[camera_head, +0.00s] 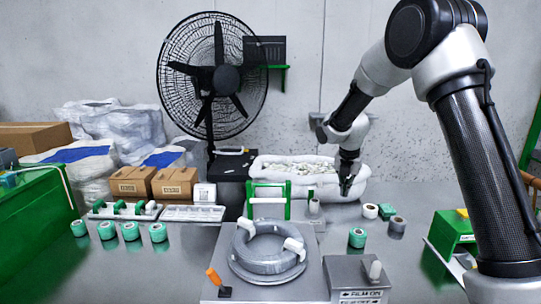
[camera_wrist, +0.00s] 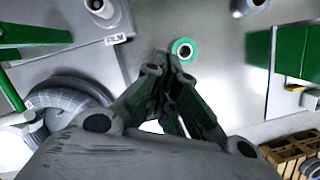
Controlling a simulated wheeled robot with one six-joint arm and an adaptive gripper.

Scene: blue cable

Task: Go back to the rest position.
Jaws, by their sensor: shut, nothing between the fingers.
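My gripper (camera_head: 346,190) hangs pointing down at the front right edge of the white bin, behind the machine. It is shut and empty. In the wrist view its dark fingers (camera_wrist: 170,75) come together near the middle, with a green tape roll (camera_wrist: 184,51) on the table just beyond the tips. A grey-blue cable coil (camera_head: 268,248) lies on the round turntable of the machine, in front and to the left of my gripper. Part of the coil also shows at the left of the wrist view (camera_wrist: 75,103).
A white bin (camera_head: 268,165) full of small pieces stands behind the machine. Several tape rolls (camera_head: 357,237) stand on the table. A green frame (camera_head: 268,200) rises behind the coil. A fan (camera_head: 226,78) and cardboard boxes (camera_head: 175,184) are at the back left. A green box (camera_head: 452,232) sits right.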

